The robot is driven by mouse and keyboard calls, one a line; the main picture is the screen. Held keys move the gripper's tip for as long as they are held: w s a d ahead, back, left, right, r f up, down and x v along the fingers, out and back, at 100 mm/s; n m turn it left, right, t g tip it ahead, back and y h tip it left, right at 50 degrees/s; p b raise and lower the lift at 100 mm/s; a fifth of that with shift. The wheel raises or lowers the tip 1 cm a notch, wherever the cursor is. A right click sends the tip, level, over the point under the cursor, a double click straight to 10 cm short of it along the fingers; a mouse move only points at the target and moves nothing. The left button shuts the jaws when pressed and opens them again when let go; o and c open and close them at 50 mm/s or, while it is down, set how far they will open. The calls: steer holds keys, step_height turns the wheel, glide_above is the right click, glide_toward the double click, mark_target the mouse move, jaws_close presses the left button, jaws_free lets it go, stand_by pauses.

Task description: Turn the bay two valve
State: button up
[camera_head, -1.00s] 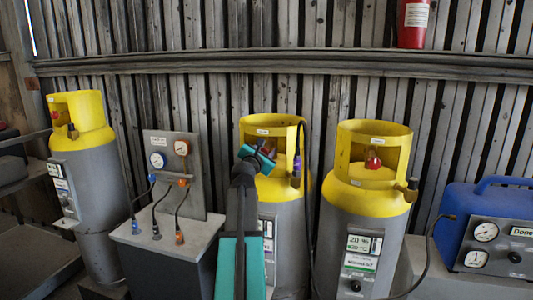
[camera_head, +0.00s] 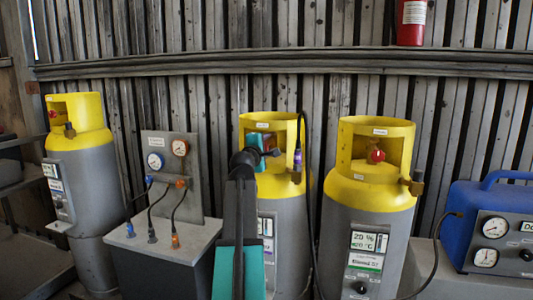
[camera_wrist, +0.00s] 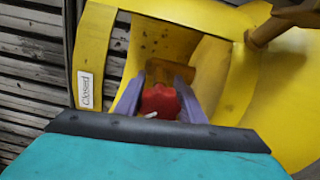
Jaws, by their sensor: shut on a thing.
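The middle gas cylinder (camera_head: 283,187) has a grey body and a yellow collar with an opening at its front. My gripper (camera_head: 266,146) reaches into this opening from the front and partly hides the valve in the head view. In the wrist view a red valve knob (camera_wrist: 160,101) sits between the two purple-grey fingers of my gripper (camera_wrist: 168,88), which is shut on it. A brass-coloured valve part (camera_wrist: 168,75) shows behind the knob. A label reading "Closed" (camera_wrist: 86,89) is on the yellow collar at the left of the wrist view.
A similar cylinder (camera_head: 370,215) with a red knob stands to the right, and another (camera_head: 82,165) stands at the left. A gauge panel with hoses (camera_head: 172,170) is between. A dark hose (camera_head: 306,190) hangs by the middle cylinder. A blue machine (camera_head: 490,225) is at far right.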

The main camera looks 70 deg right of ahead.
steer(key=m+b, duration=0.2)
steer(key=m, duration=0.1)
steer(key=m+b, duration=0.1)
steer(key=b, duration=0.1)
steer(key=shift+f+m, duration=0.3)
steer(key=shift+r+m+b, duration=0.15)
steer(key=shift+m+b, duration=1.2)
steer(key=shift+m, duration=0.25)
steer(key=o, duration=1)
steer(key=shift+o, duration=0.2)
steer(key=shift+r, duration=0.1)
steer(key=a, duration=1.3)
steer(key=shift+s+a+b, duration=0.4)
steer(key=shift+s+b, duration=0.05)
